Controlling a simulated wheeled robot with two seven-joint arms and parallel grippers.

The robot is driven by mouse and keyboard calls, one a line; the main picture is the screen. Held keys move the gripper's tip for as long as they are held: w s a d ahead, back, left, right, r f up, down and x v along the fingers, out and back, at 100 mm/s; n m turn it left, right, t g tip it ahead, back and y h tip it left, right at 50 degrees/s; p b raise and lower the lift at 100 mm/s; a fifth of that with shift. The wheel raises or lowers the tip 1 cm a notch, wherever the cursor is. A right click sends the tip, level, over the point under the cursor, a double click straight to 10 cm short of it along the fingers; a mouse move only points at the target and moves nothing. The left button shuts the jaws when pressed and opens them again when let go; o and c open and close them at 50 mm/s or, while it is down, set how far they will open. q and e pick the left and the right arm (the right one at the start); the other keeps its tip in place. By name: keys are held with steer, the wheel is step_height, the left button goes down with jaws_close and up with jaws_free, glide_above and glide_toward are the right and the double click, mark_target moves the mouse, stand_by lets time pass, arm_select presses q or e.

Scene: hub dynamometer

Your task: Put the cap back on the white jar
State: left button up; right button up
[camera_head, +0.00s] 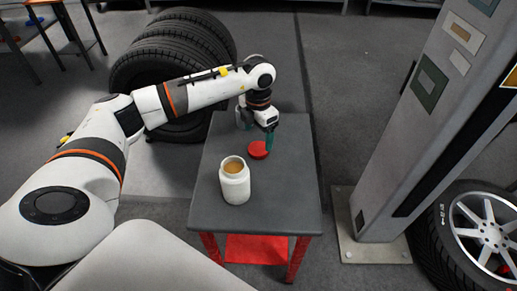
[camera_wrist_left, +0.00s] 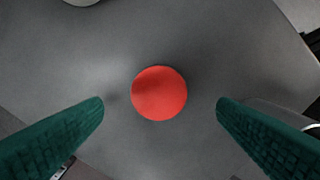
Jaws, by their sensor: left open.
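The white jar (camera_head: 235,183) stands upright and uncapped on the small grey table (camera_head: 270,205), with brownish contents showing at its mouth. The red cap (camera_head: 257,150) lies flat on the table behind the jar and a little to the right. In the left wrist view the cap (camera_wrist_left: 159,93) is a plain red disc between and ahead of the green fingertips. My left gripper (camera_head: 266,138) is open and empty, pointing down over the cap. Its fingers (camera_wrist_left: 160,108) stand apart on both sides, not touching the cap. My right gripper is not in view.
A stack of tyres (camera_head: 175,60) stands behind the table on the left. A grey column (camera_head: 420,130) on a base plate and a wheel (camera_head: 485,230) stand to the right. The table top around the cap is clear except for the jar.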

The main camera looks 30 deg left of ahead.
mark_target(260, 147)
arm_select(q)
steer(key=f, duration=0.2)
steer(key=f+b, duration=0.1)
steer(key=f, duration=0.2)
steer(key=shift+w+d+f, duration=0.1)
steer(key=shift+w, duration=0.1)
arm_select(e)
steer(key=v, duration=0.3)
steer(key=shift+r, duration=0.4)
arm_select(q)
steer(key=c, duration=1)
